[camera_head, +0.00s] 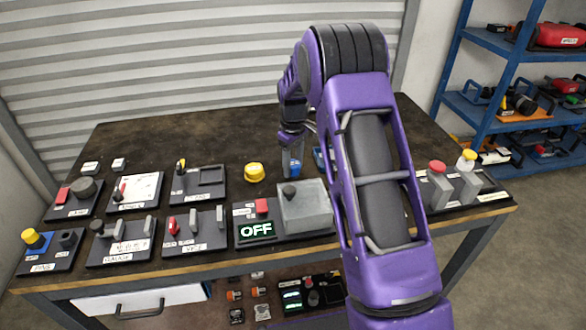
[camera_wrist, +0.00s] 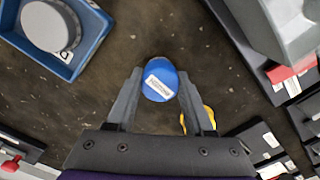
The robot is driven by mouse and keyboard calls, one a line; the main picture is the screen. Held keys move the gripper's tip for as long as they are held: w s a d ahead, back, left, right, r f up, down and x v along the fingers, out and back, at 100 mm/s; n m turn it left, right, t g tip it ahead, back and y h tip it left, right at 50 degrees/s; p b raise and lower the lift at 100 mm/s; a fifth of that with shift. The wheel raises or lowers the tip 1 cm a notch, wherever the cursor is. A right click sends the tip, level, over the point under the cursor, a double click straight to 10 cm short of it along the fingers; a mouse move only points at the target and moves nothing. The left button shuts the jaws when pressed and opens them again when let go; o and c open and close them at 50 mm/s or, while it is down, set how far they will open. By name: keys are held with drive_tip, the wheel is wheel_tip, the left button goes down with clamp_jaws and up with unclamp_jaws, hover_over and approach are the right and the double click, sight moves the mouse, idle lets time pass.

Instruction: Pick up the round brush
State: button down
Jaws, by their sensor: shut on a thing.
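A blue rounded piece (camera_wrist: 159,80) with a white label sits between the two fingers of my gripper (camera_wrist: 159,92) in the wrist view. It seems to be the round brush; its label is too small to read and no bristles show. My gripper is shut on it, with a finger against each side. In the head view my gripper (camera_head: 293,165) points down over the table's middle, and the blue piece (camera_head: 295,169) shows small at its tips. I cannot tell whether the piece still touches the table.
A yellow round knob (camera_head: 254,172) stands just left of my gripper. A blue tray (camera_wrist: 88,50) holding a round grey thing is close by. A grey box beside an OFF panel (camera_head: 256,231) stands in front. Several switch panels fill the table's left. The back of the table (camera_head: 210,130) is clear.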

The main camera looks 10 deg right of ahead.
sight(294, 164)
wheel_tip(294, 164, up, 10)
drive_tip(key=shift+r+p, duration=0.1)
drive_tip(key=shift+p, duration=0.65)
drive_tip(key=c, duration=0.9)
unclamp_jaws()
drive_tip(key=c, duration=0.6)
drive_tip(key=shift+s, duration=0.1)
